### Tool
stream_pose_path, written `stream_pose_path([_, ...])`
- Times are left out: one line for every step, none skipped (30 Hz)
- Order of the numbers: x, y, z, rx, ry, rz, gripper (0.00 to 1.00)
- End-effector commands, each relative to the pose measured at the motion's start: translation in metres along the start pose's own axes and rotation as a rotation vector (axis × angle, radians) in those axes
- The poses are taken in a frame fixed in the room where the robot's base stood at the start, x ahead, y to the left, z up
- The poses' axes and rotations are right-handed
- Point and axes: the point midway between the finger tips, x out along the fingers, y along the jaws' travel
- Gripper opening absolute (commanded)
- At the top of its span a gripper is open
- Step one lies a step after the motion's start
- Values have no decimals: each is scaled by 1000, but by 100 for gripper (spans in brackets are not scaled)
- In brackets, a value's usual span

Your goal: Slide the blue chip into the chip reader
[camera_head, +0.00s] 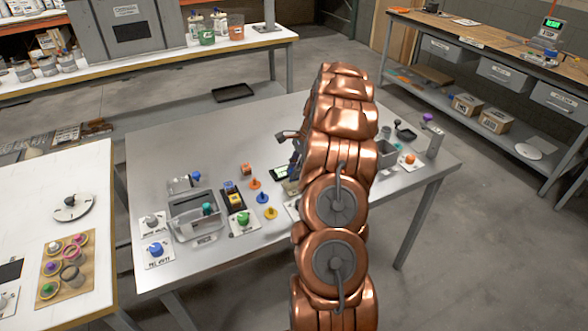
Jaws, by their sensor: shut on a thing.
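My gripper (293,158) shows only in part at the left edge of my copper arm, low over the middle of the grey table. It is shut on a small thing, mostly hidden. A dark blue patch at its fingers looks like the blue chip (295,165), but its outline is unclear. Just left of and below the gripper is a small dark device with a pale greenish screen (280,173), which looks like the chip reader. I cannot tell whether the chip touches it. Its slot cannot be made out.
Left of the device stand an orange peg (254,184), a blue peg (262,197) and a yellow peg (271,212). A grey bin (197,222) is further left. My arm hides the table's middle right. A small grey box (387,150) stands right of it.

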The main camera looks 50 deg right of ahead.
Motion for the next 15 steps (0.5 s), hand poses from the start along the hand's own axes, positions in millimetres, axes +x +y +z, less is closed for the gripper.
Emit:
stream_pose_path([1,0,0,0,0,0,0])
stream_pose_path([2,0,-1,0,0,0,0])
stream_pose_path([3,0,-1,0,0,0,0])
stream_pose_path([3,0,-1,0,0,1,0])
stream_pose_path([4,0,-1,0,0,0,0])
stream_pose_path([5,0,-2,0,0,1,0])
stream_pose_path([5,0,-2,0,0,0,0])
stream_pose_path([6,0,-2,0,0,1,0])
stream_pose_path([6,0,-2,0,0,1,0])
stream_pose_path([7,0,-3,0,-1,1,0])
stream_pose_path([8,0,-3,0,-1,1,0])
stream_pose_path([8,0,-3,0,-1,1,0])
stream_pose_path([9,0,-3,0,-1,1,0])
stream_pose_path([9,0,-4,0,-1,1,0])
stream_pose_path([10,0,-4,0,-1,1,0])
